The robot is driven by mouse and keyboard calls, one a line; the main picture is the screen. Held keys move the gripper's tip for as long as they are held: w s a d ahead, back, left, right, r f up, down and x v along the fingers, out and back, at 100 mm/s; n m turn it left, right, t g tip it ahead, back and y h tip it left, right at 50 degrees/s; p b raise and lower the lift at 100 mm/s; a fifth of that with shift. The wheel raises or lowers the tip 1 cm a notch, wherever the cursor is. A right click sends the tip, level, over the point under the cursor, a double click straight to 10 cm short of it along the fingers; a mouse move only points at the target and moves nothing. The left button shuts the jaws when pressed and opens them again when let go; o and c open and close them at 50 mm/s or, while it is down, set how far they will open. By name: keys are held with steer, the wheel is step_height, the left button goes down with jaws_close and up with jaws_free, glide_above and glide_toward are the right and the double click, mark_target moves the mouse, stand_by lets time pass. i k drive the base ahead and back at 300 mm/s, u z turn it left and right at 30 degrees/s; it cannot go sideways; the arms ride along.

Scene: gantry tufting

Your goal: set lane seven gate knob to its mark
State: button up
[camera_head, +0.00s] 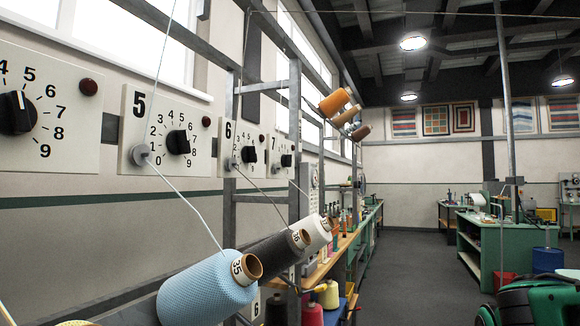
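The lane seven panel (273,172) is a small white plate on the left wall frame, the farthest of the numbered panels in the row. It bears a black "7". Its black gate knob (286,160) sits on the right part of the plate, with small dial figures around it. The knob's pointer direction and any mark are too small to tell. My gripper is not in view, and nothing is seen touching the knob.
Nearer panels for lane five (132,128) and six (229,168) carry similar knobs. Thread cones, one light blue (205,290), one black (270,262) and one white (316,232), stick out below. A dark floor aisle (405,270) is open; green workbenches (487,240) stand right.

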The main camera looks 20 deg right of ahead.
mark_target(286, 161)
steer(key=u, duration=1.7)
steer(key=k, duration=1.15)
steer(key=z, duration=1.7)
steer(key=i, duration=1)
steer(key=z, duration=0.05)
